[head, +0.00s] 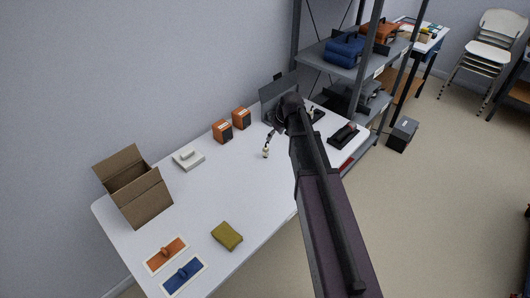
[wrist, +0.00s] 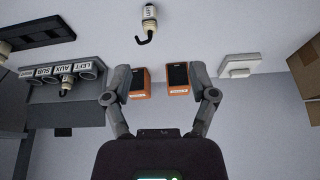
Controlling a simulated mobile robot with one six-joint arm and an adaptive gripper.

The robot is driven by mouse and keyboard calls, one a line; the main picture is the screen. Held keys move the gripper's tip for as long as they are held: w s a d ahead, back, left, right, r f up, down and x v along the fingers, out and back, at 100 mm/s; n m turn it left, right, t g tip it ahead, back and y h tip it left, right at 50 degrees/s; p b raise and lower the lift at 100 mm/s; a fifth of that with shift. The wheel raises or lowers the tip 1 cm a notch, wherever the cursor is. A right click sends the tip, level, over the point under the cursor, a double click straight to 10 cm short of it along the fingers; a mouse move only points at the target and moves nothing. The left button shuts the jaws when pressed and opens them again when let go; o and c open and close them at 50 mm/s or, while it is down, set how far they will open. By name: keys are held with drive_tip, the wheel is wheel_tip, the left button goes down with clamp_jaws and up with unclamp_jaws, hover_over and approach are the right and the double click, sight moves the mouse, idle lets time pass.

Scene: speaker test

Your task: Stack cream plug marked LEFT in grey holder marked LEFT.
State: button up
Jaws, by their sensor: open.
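A cream plug (wrist: 149,14) with a white label and a black hooked cable lies at the top middle of the wrist view; its lettering is too small to read surely. In the head view the cream plug (head: 266,153) is on the white table, left of my arm. The grey holder (wrist: 88,75) is at the left of the wrist view, with labels upside down, LEFT being the rightmost. Another plug (wrist: 66,86) is at its AUX place. My gripper (wrist: 160,82) is open and empty, its fingers apart from the plug. In the head view my arm hides much of the holder.
Two orange speakers (head: 222,131) stand by the wall, beyond the plug. A white device (head: 188,158), cardboard box (head: 146,195), olive cloth (head: 227,236) and two flat coloured boards (head: 182,276) lie to the left. A dark tray (head: 343,136) is at the right. The middle of the white table (head: 205,195) is clear.

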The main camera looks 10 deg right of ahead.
drive_tip(key=w, duration=0.2)
drive_tip(key=shift+w+d+r+n+t, duration=0.15)
drive_tip(key=shift+w+d+n+t, duration=0.15)
drive_tip(key=shift+n, duration=0.1)
drive_tip(key=b, duration=0.8)
approach(266, 147)
drive_tip(key=x, duration=0.5)
drive_tip(key=shift+w, duration=0.15)
drive_tip(key=shift+r, duration=0.1)
drive_tip(key=b+x, duration=0.3)
drive_tip(key=shift+f, duration=0.35)
drive_tip(key=shift+b+x, duration=0.85)
drive_tip(key=shift+b, duration=0.1)
drive_tip(key=shift+a, duration=0.1)
